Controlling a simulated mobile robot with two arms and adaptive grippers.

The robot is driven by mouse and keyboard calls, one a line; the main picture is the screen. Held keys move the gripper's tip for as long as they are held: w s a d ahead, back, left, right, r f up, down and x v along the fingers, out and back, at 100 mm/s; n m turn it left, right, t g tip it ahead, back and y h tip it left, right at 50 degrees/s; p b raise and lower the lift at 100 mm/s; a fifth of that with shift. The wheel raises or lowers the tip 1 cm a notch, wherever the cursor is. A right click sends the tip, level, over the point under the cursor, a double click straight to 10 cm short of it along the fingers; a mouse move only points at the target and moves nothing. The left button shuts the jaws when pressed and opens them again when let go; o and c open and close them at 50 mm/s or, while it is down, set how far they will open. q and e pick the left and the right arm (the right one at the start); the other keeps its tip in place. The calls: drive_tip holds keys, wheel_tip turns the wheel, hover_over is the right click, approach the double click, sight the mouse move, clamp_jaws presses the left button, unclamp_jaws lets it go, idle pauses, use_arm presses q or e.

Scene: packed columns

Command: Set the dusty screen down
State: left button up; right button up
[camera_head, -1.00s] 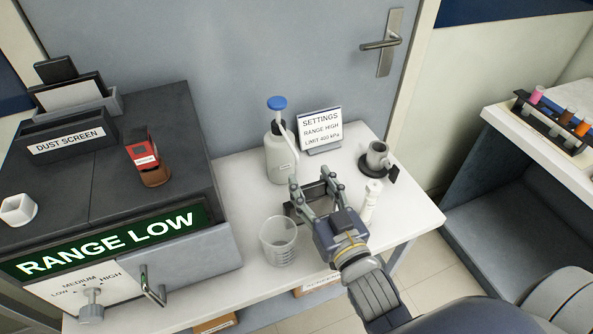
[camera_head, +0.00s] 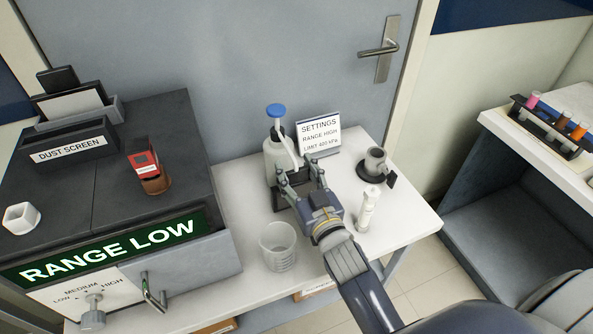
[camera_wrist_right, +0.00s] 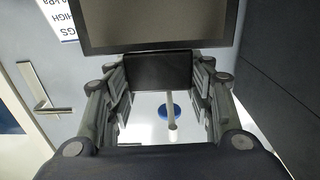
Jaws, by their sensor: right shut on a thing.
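The dusty screen (camera_wrist_right: 160,24) is a grey panel in a dark frame at the top of the right wrist view. My right gripper (camera_wrist_right: 160,75) is shut on its dark tab, which sits between the two fingers. In the head view my right gripper (camera_head: 300,178) is over the white table, in front of the white pump bottle (camera_head: 279,152). There the screen is mostly hidden by the gripper. I cannot tell whether the screen touches the table. My left gripper is not in view.
A clear beaker (camera_head: 278,246) stands left of my right arm. A white tube-like item (camera_head: 368,208), a grey cup (camera_head: 375,162) and a settings sign (camera_head: 319,133) are close by. The grey machine (camera_head: 100,190) at left carries a holder labelled DUST SCREEN (camera_head: 68,149).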

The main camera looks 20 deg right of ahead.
drive_tip(key=shift+f, duration=0.1)
drive_tip(key=o, duration=0.7)
drive_tip(key=shift+f, duration=0.1)
drive_tip(key=o, duration=0.5)
drive_tip(key=shift+c, duration=0.2)
